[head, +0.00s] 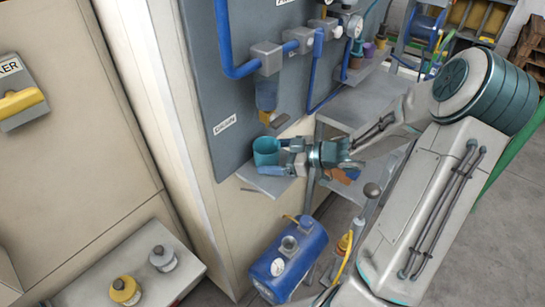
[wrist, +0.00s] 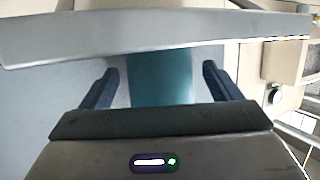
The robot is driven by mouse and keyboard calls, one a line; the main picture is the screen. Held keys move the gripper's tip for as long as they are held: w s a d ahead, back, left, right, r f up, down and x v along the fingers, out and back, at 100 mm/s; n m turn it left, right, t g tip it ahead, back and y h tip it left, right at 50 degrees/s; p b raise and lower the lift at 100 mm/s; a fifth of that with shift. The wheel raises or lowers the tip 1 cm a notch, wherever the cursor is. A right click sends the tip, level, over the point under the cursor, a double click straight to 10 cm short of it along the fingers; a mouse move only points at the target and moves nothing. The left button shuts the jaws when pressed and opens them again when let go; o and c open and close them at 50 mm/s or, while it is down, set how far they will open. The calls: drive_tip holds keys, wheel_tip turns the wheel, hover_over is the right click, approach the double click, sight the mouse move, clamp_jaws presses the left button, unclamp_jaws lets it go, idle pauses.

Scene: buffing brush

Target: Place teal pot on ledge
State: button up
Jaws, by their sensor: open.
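The teal pot (head: 266,150) is upright against the grey panel, over the small grey ledge (head: 257,187). The gripper partly hides its base, so I cannot tell whether it touches the ledge. My gripper (head: 277,158) reaches in from the right with its fingers around the pot. In the wrist view the teal pot (wrist: 160,82) lies between the two dark fingers of my open gripper (wrist: 160,80), with a narrow gap on each side. A grey bar crosses the top of that view and hides part of the pot.
The panel (head: 225,90) carries blue pipes (head: 229,45) and a hanging bottle (head: 267,95). A blue tank (head: 290,260) stands below the ledge. A grey shelf (head: 355,108) is to the right. A cart with a yellow jar (head: 125,290) is lower left.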

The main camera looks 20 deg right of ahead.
drive_tip(key=v, duration=1.2)
drive_tip(key=w+r+m+t+h, duration=0.2)
drive_tip(key=w+m+t+h, duration=0.1)
drive_tip(key=w+h, duration=0.5)
drive_tip(key=s+d+r+m+h, duration=0.2)
drive_tip(key=s+r+m+h, duration=0.1)
drive_tip(key=r+m+h, duration=0.3)
drive_tip(key=s+a+f+m+g, duration=0.1)
drive_tip(key=s+a+g, duration=0.3)
drive_tip(key=s, duration=0.6)
drive_tip(key=s+a+f+m+g+y, duration=0.1)
drive_tip(key=s+a+g, duration=0.2)
drive_tip(key=s+a, duration=0.5)
drive_tip(key=shift+s+a+f+m+g+y, duration=0.3)
drive_tip(key=shift+s+g, duration=0.1)
drive_tip(key=shift+s, duration=0.65)
drive_tip(key=shift+r, duration=0.1)
